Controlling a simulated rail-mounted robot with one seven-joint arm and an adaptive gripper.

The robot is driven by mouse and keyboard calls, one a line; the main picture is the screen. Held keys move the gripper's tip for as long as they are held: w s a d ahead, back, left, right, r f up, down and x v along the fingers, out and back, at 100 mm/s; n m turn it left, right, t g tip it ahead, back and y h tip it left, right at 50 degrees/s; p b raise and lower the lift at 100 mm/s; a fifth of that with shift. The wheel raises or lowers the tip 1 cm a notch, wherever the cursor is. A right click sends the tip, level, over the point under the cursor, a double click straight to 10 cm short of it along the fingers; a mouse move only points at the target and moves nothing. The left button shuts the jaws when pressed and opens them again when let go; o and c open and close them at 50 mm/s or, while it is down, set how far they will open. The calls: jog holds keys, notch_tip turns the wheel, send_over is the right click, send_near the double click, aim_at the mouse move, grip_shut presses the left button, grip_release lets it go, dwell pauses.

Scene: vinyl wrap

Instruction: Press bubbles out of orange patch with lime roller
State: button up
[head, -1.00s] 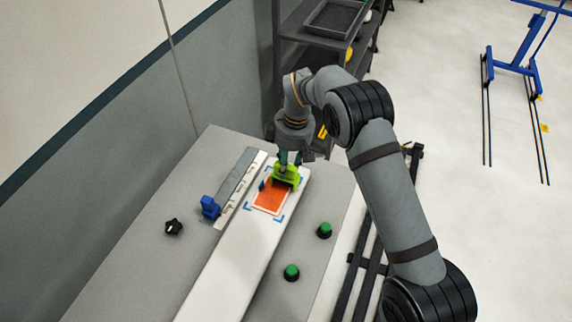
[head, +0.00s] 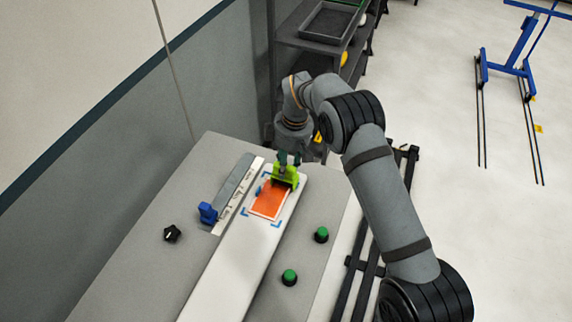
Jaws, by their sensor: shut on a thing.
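The orange patch (head: 268,203) lies on the long white panel (head: 236,255), between blue corner marks. The lime roller (head: 287,174) is at the far end of the patch, over or against its far edge; I cannot tell whether it touches the surface. My gripper (head: 287,160) points down and is shut on the lime roller from above. The far end of the patch is hidden behind the roller. Bubbles are too small to make out.
A grey ruler strip (head: 233,192) with a blue block (head: 207,212) lies left of the panel. A black knob (head: 172,233) is on the grey table (head: 130,262). Two green buttons (head: 321,235) stand right of the panel. A dark shelf (head: 310,62) stands behind.

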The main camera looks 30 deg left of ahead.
jog(key=shift+r+p, duration=2.45)
jog(key=shift+r, duration=1.05)
